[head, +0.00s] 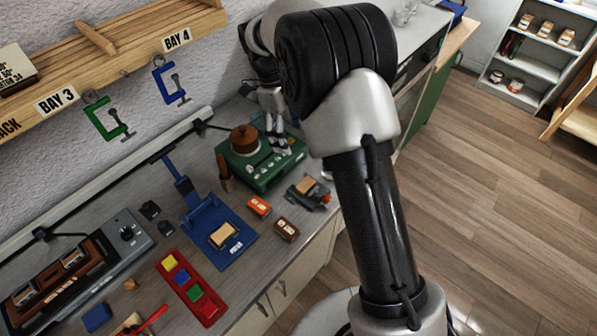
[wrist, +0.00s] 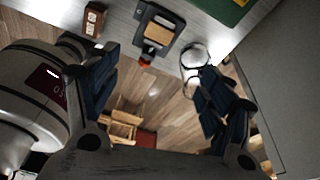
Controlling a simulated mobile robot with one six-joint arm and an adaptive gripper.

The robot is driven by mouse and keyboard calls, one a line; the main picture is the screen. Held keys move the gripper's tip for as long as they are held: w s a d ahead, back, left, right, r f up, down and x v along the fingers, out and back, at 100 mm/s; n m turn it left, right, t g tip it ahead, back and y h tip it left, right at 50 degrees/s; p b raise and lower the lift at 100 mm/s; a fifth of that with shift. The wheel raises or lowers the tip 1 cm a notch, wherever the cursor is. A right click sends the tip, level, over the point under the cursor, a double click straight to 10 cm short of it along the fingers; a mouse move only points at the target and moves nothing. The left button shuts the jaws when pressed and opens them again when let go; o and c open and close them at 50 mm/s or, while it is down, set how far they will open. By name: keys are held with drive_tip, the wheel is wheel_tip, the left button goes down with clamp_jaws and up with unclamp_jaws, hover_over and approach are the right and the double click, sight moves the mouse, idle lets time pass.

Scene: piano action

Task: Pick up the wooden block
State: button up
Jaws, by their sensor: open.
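A tan wooden block (head: 306,185) rests on a dark grey device (head: 299,196) near the bench's front edge. The same block appears in the wrist view (wrist: 157,33), on the dark device at the top. A second tan block (head: 222,235) sits on the blue press (head: 240,249); I cannot tell which one the task names. My gripper (head: 279,147) is open and empty, over or beside the green machine, behind and left of the grey device. In the wrist view its fingers (wrist: 158,92) are spread wide, with floor visible between them.
The green machine (head: 262,170) with a brown knob stands close to my gripper. An orange box (head: 259,205) and a brown box (head: 286,229) lie left of the grey device. A red tray (head: 174,281) with coloured squares is farther left. Clamps (head: 109,122) hang above.

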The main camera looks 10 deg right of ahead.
sight(305, 184)
drive_tip(key=b+x, duration=0.2)
drive_tip(key=x, duration=0.7)
drive_tip(key=b+x, duration=0.2)
drive_tip(key=x, duration=0.7)
drive_tip(key=shift+a+f, duration=0.1)
drive_tip(key=shift+a, duration=0.1)
drive_tip(key=shift+c, duration=0.6)
drive_tip(key=c, duration=0.7)
